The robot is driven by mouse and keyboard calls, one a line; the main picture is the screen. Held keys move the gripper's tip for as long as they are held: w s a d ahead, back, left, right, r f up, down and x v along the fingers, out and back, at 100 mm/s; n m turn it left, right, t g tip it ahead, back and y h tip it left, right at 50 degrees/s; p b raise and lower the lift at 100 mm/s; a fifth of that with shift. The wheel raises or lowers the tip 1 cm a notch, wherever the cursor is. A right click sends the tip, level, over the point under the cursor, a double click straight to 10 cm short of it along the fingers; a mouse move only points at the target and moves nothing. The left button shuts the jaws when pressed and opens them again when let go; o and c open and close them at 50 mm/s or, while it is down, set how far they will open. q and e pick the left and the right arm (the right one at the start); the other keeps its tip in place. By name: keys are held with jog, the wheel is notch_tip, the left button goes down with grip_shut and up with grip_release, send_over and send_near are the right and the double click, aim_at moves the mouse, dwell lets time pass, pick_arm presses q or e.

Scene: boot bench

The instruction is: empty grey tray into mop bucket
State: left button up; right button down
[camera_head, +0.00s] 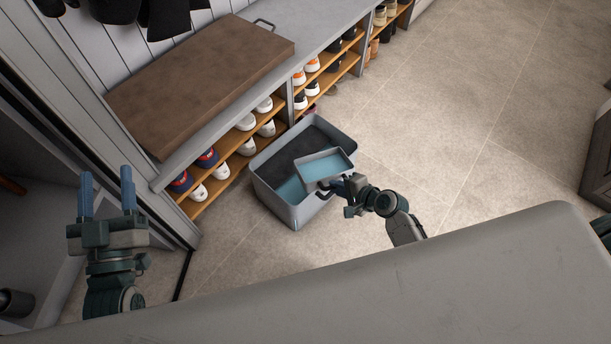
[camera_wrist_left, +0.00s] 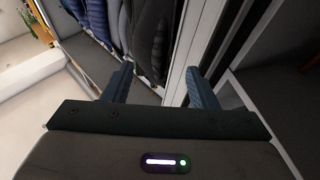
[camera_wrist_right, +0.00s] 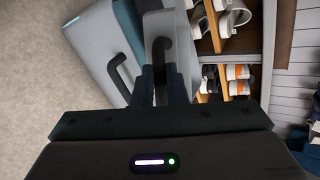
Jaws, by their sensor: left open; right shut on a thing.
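The grey tray (camera_head: 326,167) is a small rectangular tray with a light blue inside. It is over the right part of the mop bucket (camera_head: 283,209), a larger grey tub on the floor. The bucket's inside shows a dark area and a light blue patch. My right gripper (camera_head: 333,184) is shut on the tray's dark handle; the right wrist view shows the handle (camera_wrist_right: 160,58) between the fingers, with the tray (camera_wrist_right: 168,25) beyond and the bucket (camera_wrist_right: 92,45) beside it. I cannot tell how far the tray is tilted. My left gripper (camera_head: 106,192) is open and empty, away from both.
A bench with shoe shelves (camera_head: 235,148) stands right behind the bucket, with a brown cushion (camera_head: 200,80) on top. Dark coats (camera_wrist_left: 150,25) hang above it. Tiled floor (camera_head: 450,120) is clear to the right. A grey surface (camera_head: 400,290) fills the foreground.

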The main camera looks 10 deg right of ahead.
pick_arm(q)
jog(key=s+f+g+p, duration=0.2)
jog(key=s+f+g, duration=0.2)
jog(key=f+g, duration=0.2)
jog(key=s+d+f+g+p, duration=0.1)
jog(key=s+f+g, duration=0.4)
jog(key=f, duration=0.6)
jog(key=shift+s+d+g+p, duration=0.15)
jog(key=shift+d+g+p, duration=0.05)
jog(key=shift+g+p, duration=0.75)
pick_arm(e)
jog(key=shift+w+r+g, duration=0.2)
jog(key=shift+r+g, duration=0.3)
jog(key=shift+r, duration=0.45)
dwell(1.4)
pick_arm(q)
jog(key=shift+r, duration=0.15)
pick_arm(e)
jog(key=shift+r, duration=0.1)
dwell(0.4)
jog(key=shift+w+a+r+p, duration=0.1)
jog(key=shift+w+r+p, duration=0.15)
jog(key=shift+r+p, duration=0.4)
jog(key=shift+w+r+p, duration=0.25)
jog(key=shift+r+p, duration=0.15)
jog(key=shift+p, duration=0.35)
pick_arm(q)
notch_tip(320, 180, up, 3)
jog(key=shift+f, duration=0.2)
